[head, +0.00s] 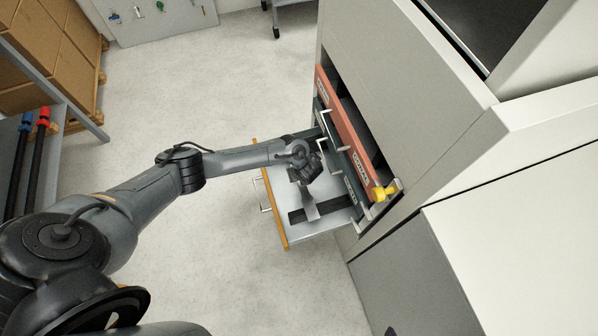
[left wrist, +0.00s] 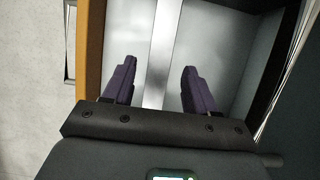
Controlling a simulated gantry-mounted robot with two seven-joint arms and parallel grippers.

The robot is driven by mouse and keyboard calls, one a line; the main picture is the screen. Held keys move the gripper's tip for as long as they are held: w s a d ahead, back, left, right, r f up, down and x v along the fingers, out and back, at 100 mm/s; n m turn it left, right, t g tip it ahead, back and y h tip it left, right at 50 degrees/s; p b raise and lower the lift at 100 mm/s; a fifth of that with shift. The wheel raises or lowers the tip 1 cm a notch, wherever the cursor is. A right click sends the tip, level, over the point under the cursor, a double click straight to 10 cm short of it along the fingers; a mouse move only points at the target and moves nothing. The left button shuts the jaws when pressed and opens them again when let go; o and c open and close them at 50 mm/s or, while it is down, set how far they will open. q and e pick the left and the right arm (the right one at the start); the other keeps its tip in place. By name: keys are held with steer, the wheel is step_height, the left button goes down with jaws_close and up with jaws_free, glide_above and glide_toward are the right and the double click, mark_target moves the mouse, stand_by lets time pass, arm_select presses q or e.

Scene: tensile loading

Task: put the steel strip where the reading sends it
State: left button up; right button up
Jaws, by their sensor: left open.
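My left gripper (head: 303,175) reaches over an open drawer with a yellow-orange front (head: 270,195). The steel strip (head: 310,207) shows just below the gripper, against a dark patch on the drawer floor. In the left wrist view, the strip (left wrist: 163,45) runs lengthwise between the two dark purple fingers of the open gripper (left wrist: 158,78). The fingers stand apart on either side of it, with a visible gap to each. Whether the strip touches the drawer floor is unclear. My right gripper is not in view.
A red drawer front (head: 345,135) and a dark green drawer front (head: 338,145) sit above the open drawer in the grey cabinet (head: 400,75). A yellow part (head: 386,191) sits at the red front's near end. A shelf (head: 50,90) stands at left. The floor (head: 220,90) between is clear.

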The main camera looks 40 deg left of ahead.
arm_select(q)
steer(key=p+v, duration=0.6)
steer(key=v, duration=0.4)
steer(key=s+d+r+n+t+h, duration=0.1)
steer(key=s+d+r+n+h, duration=0.15)
steer(key=s+d+n, duration=0.4)
steer(key=s+d+r+n+h, duration=0.2)
steer(key=d+r+n, duration=0.1)
steer(key=d, duration=0.6)
steer(key=s+a+r+n, duration=0.9)
steer(key=s+a+n, duration=0.1)
steer(key=s+n, duration=0.1)
steer(key=shift+s+r+n, duration=0.4)
steer(key=shift+n, duration=0.35)
